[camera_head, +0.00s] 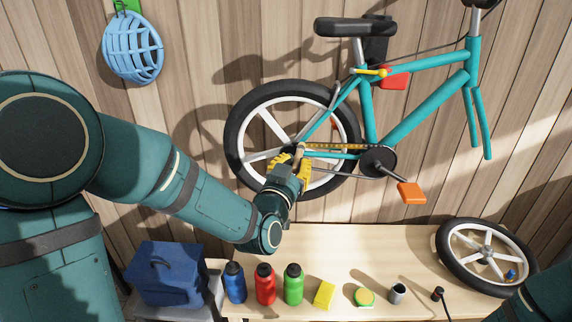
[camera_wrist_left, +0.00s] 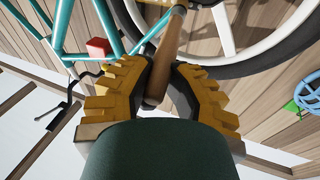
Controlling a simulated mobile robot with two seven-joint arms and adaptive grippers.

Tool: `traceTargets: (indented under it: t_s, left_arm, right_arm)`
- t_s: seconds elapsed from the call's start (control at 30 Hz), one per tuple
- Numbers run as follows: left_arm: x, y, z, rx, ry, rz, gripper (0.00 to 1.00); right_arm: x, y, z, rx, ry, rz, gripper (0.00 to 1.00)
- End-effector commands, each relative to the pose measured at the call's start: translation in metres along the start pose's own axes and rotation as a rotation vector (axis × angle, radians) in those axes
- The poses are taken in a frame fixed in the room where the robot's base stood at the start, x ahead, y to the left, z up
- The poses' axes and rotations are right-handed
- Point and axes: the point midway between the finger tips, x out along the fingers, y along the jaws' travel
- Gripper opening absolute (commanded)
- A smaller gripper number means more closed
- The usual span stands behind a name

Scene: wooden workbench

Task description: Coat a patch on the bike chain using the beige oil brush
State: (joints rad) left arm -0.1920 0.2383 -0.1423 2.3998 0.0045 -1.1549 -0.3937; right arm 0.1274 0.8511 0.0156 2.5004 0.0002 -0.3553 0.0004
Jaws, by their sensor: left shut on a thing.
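The bike (camera_head: 420,115), with a teal frame, hangs at the wooden wall, its spoked rear wheel (camera_head: 240,120) on the left. The chain (camera_head: 335,146) runs from the rear hub to the dark crank disc. My left gripper (camera_head: 294,166), with yellow fingers, is at the rear hub, at the chain's left end. In the left wrist view the gripper (camera_wrist_left: 157,85) is shut on the beige handle of the oil brush (camera_wrist_left: 168,48). The brush (camera_head: 300,150) shows only as a small beige tip in the head view. Its bristles are hidden, so contact with the chain cannot be told.
The bench (camera_head: 350,245) below holds a blue bottle (camera_head: 234,283), red bottle (camera_head: 265,284), green bottle (camera_head: 293,284), yellow sponge (camera_head: 324,294), grey cup (camera_head: 397,293) and loose wheel (camera_head: 486,257). An orange pedal (camera_head: 411,193) sticks out. A blue helmet (camera_head: 133,47) hangs upper left.

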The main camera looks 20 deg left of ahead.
Motion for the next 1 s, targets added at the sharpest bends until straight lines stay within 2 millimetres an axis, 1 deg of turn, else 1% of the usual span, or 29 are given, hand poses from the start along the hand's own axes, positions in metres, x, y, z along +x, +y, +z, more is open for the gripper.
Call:
traceTargets:
  t_s: [0.23,0.6,0.87,1.0]
  left_arm:
    - [0.004,0.006,-0.003,0.0,0.007,-0.003,0.0]
    - [0.011,0.034,-0.003,0.0,0.004,-0.001,0.0]
    - [0.013,0.04,-0.003,0.0,0.003,-0.001,0.0]
    - [0.015,0.048,-0.003,0.0,0.003,0.0,0.0]
  right_arm:
    - [0.0,0.0,0.0,0.0,0.0,0.0,0.47]
    - [0.0,0.0,0.0,0.0,0.0,0.0,0.47]
    - [0.0,0.0,0.0,0.0,0.0,0.0,0.47]
    - [0.0,0.0,0.0,0.0,0.0,0.0,0.47]
